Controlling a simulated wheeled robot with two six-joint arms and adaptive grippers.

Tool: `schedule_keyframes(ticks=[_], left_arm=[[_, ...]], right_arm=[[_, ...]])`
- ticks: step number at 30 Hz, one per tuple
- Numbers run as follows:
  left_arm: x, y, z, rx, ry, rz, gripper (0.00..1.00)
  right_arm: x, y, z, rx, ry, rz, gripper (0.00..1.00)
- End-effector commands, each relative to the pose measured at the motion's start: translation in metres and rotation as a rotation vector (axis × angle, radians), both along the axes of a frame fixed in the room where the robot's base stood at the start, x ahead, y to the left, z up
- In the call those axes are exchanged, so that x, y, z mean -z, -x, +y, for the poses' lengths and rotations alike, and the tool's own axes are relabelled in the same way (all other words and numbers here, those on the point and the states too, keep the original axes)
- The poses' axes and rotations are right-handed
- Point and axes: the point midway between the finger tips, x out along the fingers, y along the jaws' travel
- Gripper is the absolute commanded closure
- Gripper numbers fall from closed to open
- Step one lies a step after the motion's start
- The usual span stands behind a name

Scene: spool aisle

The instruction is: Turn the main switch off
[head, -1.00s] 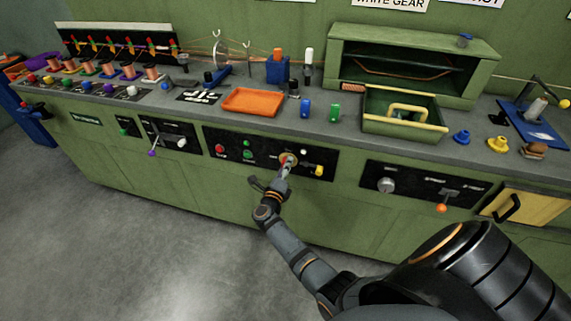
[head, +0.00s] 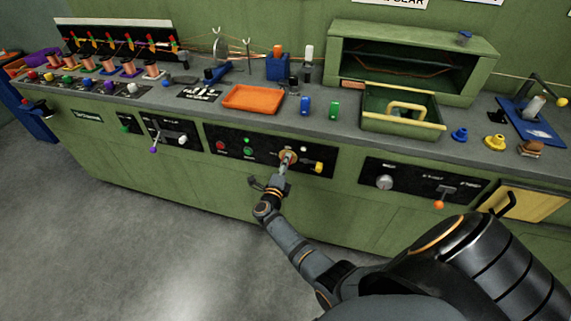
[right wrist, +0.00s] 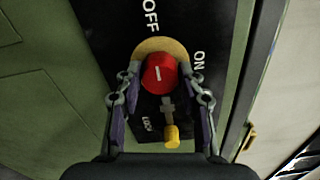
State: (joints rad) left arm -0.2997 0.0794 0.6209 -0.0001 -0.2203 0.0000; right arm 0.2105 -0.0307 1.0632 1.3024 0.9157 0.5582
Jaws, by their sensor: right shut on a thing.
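The main switch is a red round knob (right wrist: 159,73) with a short white mark on a yellow disc (right wrist: 150,47). In the right wrist view its mark points roughly toward the word OFF; ON stands to the right and LOCK below. My right gripper (right wrist: 157,88) is shut on the knob, one finger on each side. In the head view my right gripper (head: 286,162) reaches up to the dark switch panel (head: 230,136) and hides most of the knob. My left gripper is not in view.
A yellow padlock-like piece (right wrist: 171,137) sits beside the knob. The panel also has a red button (head: 221,145) and green buttons (head: 248,154). An orange tray (head: 252,98) and a green drawer-like box (head: 400,122) stand on the bench above. The floor in front is clear.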

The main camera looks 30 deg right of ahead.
Motion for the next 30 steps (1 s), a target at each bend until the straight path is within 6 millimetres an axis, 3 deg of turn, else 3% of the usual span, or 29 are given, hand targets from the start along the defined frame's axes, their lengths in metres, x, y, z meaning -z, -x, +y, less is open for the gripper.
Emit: schedule_keyframes(ticks=[1, 2, 7, 17, 30], left_arm=[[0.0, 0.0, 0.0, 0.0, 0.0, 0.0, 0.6], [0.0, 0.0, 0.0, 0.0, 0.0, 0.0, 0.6], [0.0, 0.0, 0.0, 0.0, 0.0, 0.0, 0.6], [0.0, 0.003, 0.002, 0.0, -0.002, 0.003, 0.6], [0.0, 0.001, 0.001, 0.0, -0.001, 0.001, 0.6]], right_arm=[[-0.002, -0.001, 0.0, -0.002, 0.002, -0.002, 0.93], [-0.002, -0.001, 0.0, -0.003, 0.002, -0.002, 0.6], [-0.001, -0.001, 0.0, -0.002, 0.001, -0.001, 0.39], [0.0, 0.002, 0.003, -0.001, -0.001, 0.0, 0.39], [0.0, 0.046, 0.055, -0.001, -0.001, -0.001, 0.39]])
